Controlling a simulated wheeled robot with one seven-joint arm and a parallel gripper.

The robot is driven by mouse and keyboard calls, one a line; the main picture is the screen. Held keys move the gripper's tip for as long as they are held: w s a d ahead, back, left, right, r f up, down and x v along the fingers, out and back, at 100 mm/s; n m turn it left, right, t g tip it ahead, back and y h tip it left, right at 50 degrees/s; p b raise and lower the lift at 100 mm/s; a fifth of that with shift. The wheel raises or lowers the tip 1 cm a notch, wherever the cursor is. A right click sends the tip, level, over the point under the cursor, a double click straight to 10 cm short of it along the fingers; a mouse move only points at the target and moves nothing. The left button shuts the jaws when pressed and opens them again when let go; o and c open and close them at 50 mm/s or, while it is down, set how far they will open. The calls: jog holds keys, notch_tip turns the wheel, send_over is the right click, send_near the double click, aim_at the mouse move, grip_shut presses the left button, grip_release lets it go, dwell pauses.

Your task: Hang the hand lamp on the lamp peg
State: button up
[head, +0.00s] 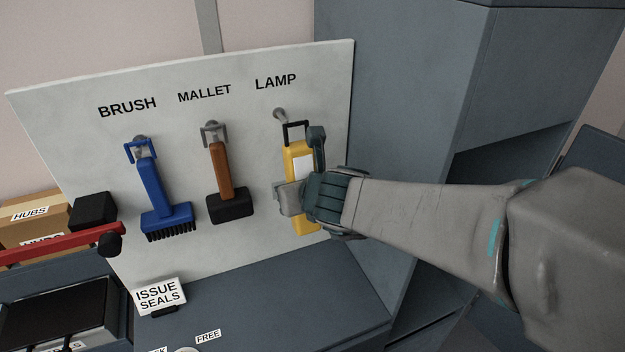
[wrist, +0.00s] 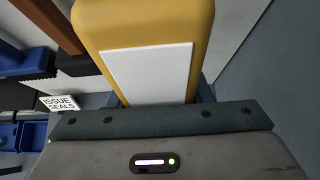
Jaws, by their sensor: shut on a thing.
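The hand lamp (head: 299,158) is yellow with a white panel and a dark square loop on top. It is upright in front of the board, below the LAMP label. The lamp peg (head: 280,114) sticks out of the board just above and left of the loop; I cannot tell whether the loop touches it. My gripper (head: 292,196) is shut on the lamp's body from the right. In the wrist view the lamp (wrist: 150,20) fills the space ahead of the gripper, its white panel facing the camera. The fingertips are partly hidden.
The pegboard (head: 70,110) also carries a blue brush (head: 153,185) and a brown-handled mallet (head: 222,170) on pegs to the left. A grey cabinet (head: 390,90) stands close on the right. An ISSUE SEALS sign (head: 158,293) stands on the counter (head: 290,300) below.

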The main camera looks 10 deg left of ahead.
jog(key=shift+w+a+f+b, duration=0.1)
jog(key=shift+w+a+b, duration=0.05)
jog(key=shift+w+a, duration=0.55)
jog(key=shift+w+a+f+b, duration=0.15)
jog(key=shift+w+a, duration=0.3)
jog(key=shift+w, duration=0.4)
jog(key=shift+w+a+r, duration=0.1)
jog(key=shift+w, duration=0.1)
jog(key=shift+w+a, duration=0.25)
jog(key=shift+w, duration=0.05)
jog(key=shift+w, duration=0.1)
jog(key=shift+w+a, duration=0.3)
jog(key=shift+w, duration=0.1)
jog(key=shift+a, duration=0.1)
jog(key=shift+w+a+f, duration=0.2)
jog(key=shift+w+f, duration=0.2)
jog(key=shift+w+a+f, duration=0.1)
jog(key=shift+f, duration=0.1)
